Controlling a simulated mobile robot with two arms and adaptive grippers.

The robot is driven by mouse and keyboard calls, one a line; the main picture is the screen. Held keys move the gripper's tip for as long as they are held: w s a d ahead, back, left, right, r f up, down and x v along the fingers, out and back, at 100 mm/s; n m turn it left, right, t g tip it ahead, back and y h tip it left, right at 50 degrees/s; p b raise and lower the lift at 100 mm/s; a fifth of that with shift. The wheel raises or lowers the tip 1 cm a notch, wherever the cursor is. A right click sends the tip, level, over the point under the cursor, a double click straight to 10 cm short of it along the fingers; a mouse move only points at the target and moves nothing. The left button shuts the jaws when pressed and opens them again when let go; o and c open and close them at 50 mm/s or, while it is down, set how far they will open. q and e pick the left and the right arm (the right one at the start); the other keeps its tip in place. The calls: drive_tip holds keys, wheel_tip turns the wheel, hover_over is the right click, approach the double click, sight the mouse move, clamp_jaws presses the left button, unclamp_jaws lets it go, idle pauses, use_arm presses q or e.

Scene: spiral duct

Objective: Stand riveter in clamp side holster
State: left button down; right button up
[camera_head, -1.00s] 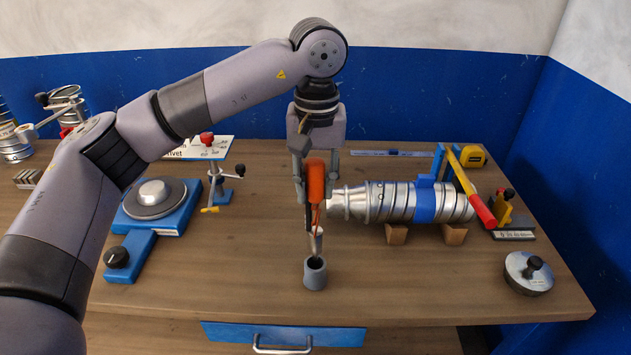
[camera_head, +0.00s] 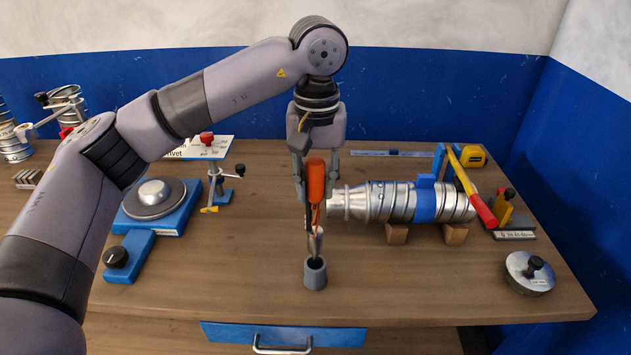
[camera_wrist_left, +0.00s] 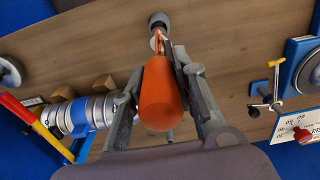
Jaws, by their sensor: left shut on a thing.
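The riveter, with an orange handle (camera_head: 316,180) and a metal nose below, is upright beneath my left gripper (camera_head: 315,195). The gripper points down and is shut on the riveter; its fingers flank the handle. The wrist view shows the orange handle (camera_wrist_left: 161,95) between the fingers, hiding much of the riveter's lower part. A small grey cup-like holster (camera_head: 315,276) stands on the bench directly below. The riveter's nose shows at the holster's dark mouth; I cannot tell how far inside it is. My right gripper is not in view.
A silver duct (camera_head: 395,202) lies on wooden blocks just right of the riveter, near a clamp with a red-and-yellow lever (camera_head: 470,187). A blue turntable device (camera_head: 180,213) and a small stand (camera_head: 212,180) are to the left. A round weight (camera_head: 529,273) sits front right.

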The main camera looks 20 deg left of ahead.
sight(316, 160)
use_arm(q)
drive_tip(key=shift+f+b, duration=0.5)
drive_tip(key=shift+b, duration=0.05)
idle(0.5)
drive_tip(key=shift+f+b, duration=2.3)
drive_tip(key=shift+f, duration=0.7)
drive_tip(key=c, duration=1.2)
unclamp_jaws()
wheel_tip(316, 160, up, 12)
